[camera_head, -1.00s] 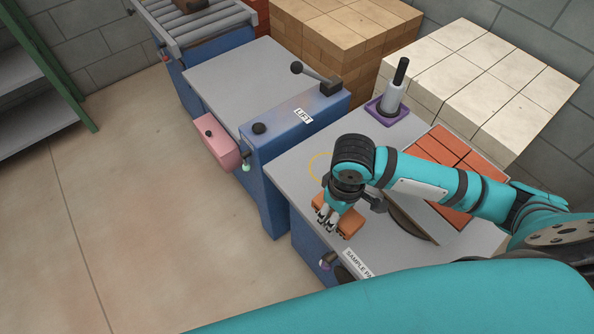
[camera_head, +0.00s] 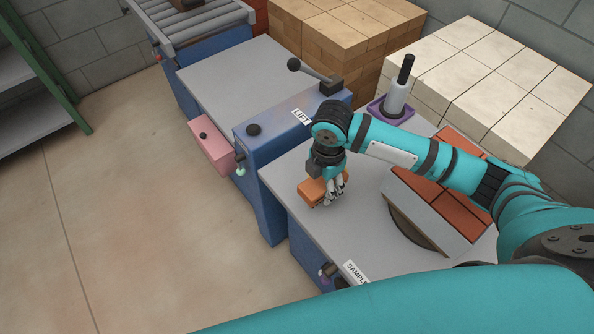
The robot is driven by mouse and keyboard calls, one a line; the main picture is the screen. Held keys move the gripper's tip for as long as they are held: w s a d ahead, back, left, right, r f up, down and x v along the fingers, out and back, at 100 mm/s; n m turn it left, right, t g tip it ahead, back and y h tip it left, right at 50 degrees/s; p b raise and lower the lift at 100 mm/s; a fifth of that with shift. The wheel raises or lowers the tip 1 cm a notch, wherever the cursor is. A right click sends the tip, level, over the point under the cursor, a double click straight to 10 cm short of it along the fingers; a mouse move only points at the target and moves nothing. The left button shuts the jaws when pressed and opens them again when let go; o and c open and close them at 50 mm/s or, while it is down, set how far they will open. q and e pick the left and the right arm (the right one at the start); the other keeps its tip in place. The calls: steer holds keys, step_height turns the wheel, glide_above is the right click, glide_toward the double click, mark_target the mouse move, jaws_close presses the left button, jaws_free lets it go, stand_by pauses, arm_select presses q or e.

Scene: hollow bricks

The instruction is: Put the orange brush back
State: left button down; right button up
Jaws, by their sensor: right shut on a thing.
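The orange brush (camera_head: 312,192) is a small orange block at the left part of the grey sample table (camera_head: 290,172). My right gripper (camera_head: 334,196) points down over its right side and is shut on it. The fingers and wrist hide part of the brush. I cannot tell whether its underside touches the tabletop or hangs just above it. My left gripper is not in view.
The blue lift housing (camera_head: 262,140) with a lever (camera_head: 315,72) stands left of the table. A purple holder (camera_head: 380,112) with a dark-handled tool is at the back. Red bricks (camera_head: 459,212) lie on the right. The front tabletop is clear.

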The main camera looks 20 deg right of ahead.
glide_above(297, 179)
steer(key=s, duration=0.1)
steer(key=shift+s+d+f, duration=0.1)
steer(key=shift+d+f, duration=0.25)
steer(key=shift+f, duration=0.05)
steer(key=shift+w+a+p, duration=0.3)
steer(key=shift+w, duration=0.25)
step_height(297, 179, down, 3)
steer(key=shift+w+f+p, duration=0.1)
steer(key=shift+f+p, duration=0.05)
steer(key=shift+p, duration=0.15)
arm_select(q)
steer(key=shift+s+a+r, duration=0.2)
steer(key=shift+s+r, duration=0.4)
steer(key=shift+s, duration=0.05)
arm_select(e)
steer(key=shift+f, duration=0.15)
steer(key=shift+f, duration=0.2)
steer(key=o, duration=1.1)
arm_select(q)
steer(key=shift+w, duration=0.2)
